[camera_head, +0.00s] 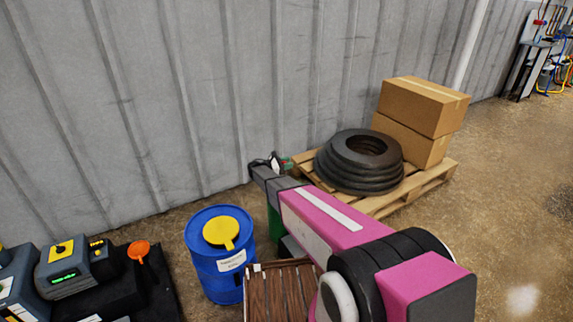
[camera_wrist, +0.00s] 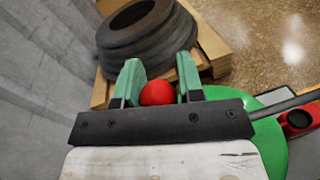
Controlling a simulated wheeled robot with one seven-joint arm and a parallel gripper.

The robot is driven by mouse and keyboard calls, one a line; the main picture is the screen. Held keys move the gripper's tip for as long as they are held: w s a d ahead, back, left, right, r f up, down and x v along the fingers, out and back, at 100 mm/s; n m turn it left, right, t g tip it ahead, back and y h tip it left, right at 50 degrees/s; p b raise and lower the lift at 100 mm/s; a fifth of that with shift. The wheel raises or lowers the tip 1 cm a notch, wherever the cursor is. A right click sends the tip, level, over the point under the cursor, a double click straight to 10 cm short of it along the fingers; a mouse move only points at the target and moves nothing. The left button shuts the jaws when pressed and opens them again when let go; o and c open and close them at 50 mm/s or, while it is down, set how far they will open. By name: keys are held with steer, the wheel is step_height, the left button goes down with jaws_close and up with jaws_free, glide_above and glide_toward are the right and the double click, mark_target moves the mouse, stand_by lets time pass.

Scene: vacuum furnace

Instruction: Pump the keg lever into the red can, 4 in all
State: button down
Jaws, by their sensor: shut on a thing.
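My gripper (camera_wrist: 158,88) has two green fingertips closed on a round red knob (camera_wrist: 157,93), seen in the wrist view. I take it for the end of the keg lever; the lever's shaft is hidden. A round green body (camera_wrist: 272,150), probably the keg, lies behind and right of the gripper. In the head view only a strip of green (camera_head: 274,222) shows beside my arm. A red object with a black round cap (camera_wrist: 299,121), perhaps the red can, is at the right edge of the wrist view. A dark rod (camera_wrist: 290,104) runs just above it.
A pallet (camera_head: 437,182) holds stacked black tyres (camera_head: 358,163) and two cardboard boxes (camera_head: 424,104). A blue drum (camera_head: 216,265) with a yellow top and a slatted wooden crate (camera_head: 282,290) stand left of my arm. A corrugated wall (camera_head: 200,90) runs behind. Open floor lies at right.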

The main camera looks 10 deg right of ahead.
steer(key=shift+s+d+r+m+y, duration=0.2)
steer(key=shift+s+m, duration=0.25)
steer(key=shift+m, duration=0.15)
steer(key=shift+s+d+r+m+y, duration=0.1)
steer(key=shift+s+d+m, duration=0.05)
steer(key=shift+s+m, duration=0.4)
steer(key=s+m, duration=0.1)
steer(key=s+d+m, duration=0.1)
steer(key=m, duration=0.1)
steer(key=shift+f+y, duration=0.1)
steer(key=shift+y, duration=0.2)
steer(key=m, duration=0.1)
steer(key=s+m, duration=0.2)
steer(key=shift+d+f+t+y, duration=0.3)
steer(key=shift+d+f+t, duration=0.05)
steer(key=shift+t, duration=0.05)
steer(key=shift+s+d+f, duration=0.2)
steer(key=shift+s+f, duration=0.1)
steer(key=shift+s, duration=0.05)
steer(key=shift+s+f, duration=0.15)
steer(key=c, duration=0.8)
jaws_free()
steer(key=v, duration=1)
steer(key=shift+s+a, duration=0.1)
steer(key=shift+a, duration=0.25)
